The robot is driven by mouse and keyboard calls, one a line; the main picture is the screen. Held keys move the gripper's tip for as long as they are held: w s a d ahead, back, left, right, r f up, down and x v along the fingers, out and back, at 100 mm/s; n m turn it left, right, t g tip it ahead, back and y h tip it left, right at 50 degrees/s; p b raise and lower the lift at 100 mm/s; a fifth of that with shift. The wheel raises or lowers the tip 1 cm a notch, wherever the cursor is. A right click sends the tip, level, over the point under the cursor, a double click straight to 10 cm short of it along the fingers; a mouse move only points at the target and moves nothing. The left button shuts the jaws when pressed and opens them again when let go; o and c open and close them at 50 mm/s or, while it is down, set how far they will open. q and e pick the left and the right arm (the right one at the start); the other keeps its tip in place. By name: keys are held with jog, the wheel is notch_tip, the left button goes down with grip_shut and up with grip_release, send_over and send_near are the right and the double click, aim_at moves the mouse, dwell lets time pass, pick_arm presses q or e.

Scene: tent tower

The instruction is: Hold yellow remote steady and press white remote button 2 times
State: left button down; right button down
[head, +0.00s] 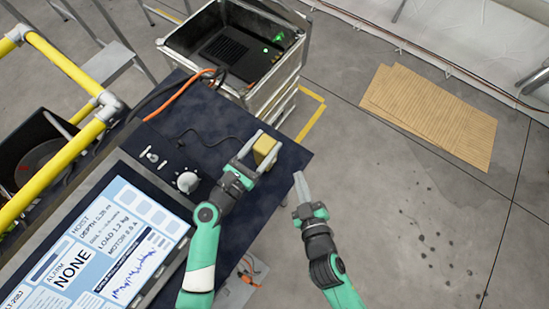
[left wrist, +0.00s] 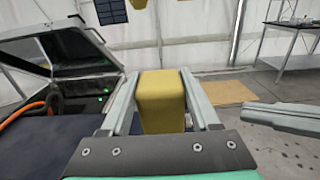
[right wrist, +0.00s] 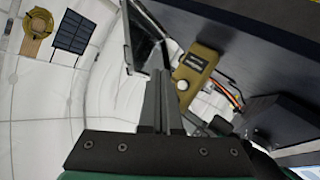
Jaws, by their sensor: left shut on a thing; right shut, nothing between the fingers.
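The yellow remote (head: 265,149) is upright between the fingers of my left gripper (head: 267,143), which is shut on it above the right end of the dark table. In the left wrist view the yellow remote (left wrist: 161,98) fills the space between both fingers. My right gripper (head: 300,184) is shut and empty, to the right of the remote and apart from it, beyond the table edge. In the right wrist view the remote (right wrist: 195,66) shows its face with a round white button (right wrist: 183,85) and a dark label. The closed right fingers (right wrist: 161,95) appear left of the button.
The dark table (head: 215,115) carries a panel with a white knob (head: 187,182) and a large screen (head: 95,245). An open case (head: 235,45) stands behind. Yellow rails (head: 60,150) are at left. The floor right of the table is free, except for cardboard sheets (head: 430,115).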

dwell(0.8)
jog(key=s+d, duration=0.2)
jog(key=d, duration=0.1)
jog(key=shift+s, duration=0.25)
jog(key=shift+w+a, duration=0.1)
jog(key=shift+a, duration=0.05)
jog(key=shift+w+a, duration=1.4)
jog(key=shift+a, duration=0.25)
jog(key=shift+w+a, duration=1.4)
jog(key=shift+a, duration=0.2)
jog(key=shift+a, duration=0.1)
jog(key=shift+w+a, duration=0.25)
